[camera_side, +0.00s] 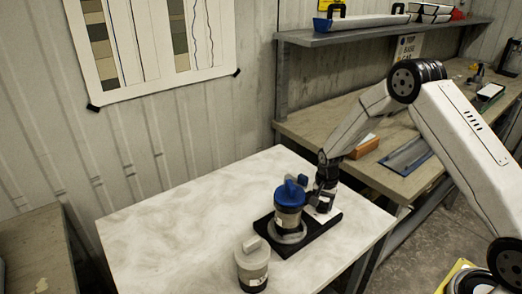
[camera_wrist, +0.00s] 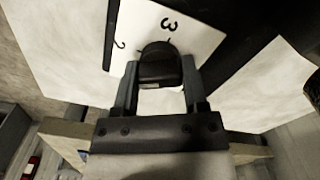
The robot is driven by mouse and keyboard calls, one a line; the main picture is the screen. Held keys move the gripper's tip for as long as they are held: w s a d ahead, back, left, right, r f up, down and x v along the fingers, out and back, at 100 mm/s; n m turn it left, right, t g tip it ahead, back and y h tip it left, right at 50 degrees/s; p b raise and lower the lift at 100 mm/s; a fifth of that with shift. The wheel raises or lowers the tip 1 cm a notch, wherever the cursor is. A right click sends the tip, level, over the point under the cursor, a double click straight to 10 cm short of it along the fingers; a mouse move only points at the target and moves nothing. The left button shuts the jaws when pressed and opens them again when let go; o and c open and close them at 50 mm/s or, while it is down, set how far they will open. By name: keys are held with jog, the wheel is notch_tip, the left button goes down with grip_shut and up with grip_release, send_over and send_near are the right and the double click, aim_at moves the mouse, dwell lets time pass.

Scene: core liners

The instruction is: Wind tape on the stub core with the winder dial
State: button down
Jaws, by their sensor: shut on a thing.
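A core with a blue cap (camera_side: 289,194) stands upright in a pale ring on the black winder base (camera_side: 275,249). A second core with a grey cap (camera_side: 252,262) stands on the table in front and to the left, apart from the base. I cannot tell which is the stub core. My gripper (camera_side: 322,197) is at the right end of the base, pointing down. In the wrist view, my gripper (camera_wrist: 160,88) is shut on the black dial knob (camera_wrist: 160,62), over a white dial plate (camera_wrist: 135,20) marked 2 and 3. The knob's lower part is hidden.
The pale table (camera_side: 170,220) is clear on its left and back. A bench (camera_side: 400,185) with a blue tray (camera_side: 407,155) and an orange block (camera_side: 360,147) stands behind to the right. A shelf (camera_side: 380,33) hangs above it.

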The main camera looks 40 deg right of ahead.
aim_at(323, 201)
jog(key=shift+c, duration=0.6)
grip_release()
jog(key=shift+r, duration=0.15)
jog(key=shift+r, duration=3.8)
jog(key=c, duration=0.4)
jog(key=shift+n, duration=0.3)
jog(key=shift+c, duration=0.2)
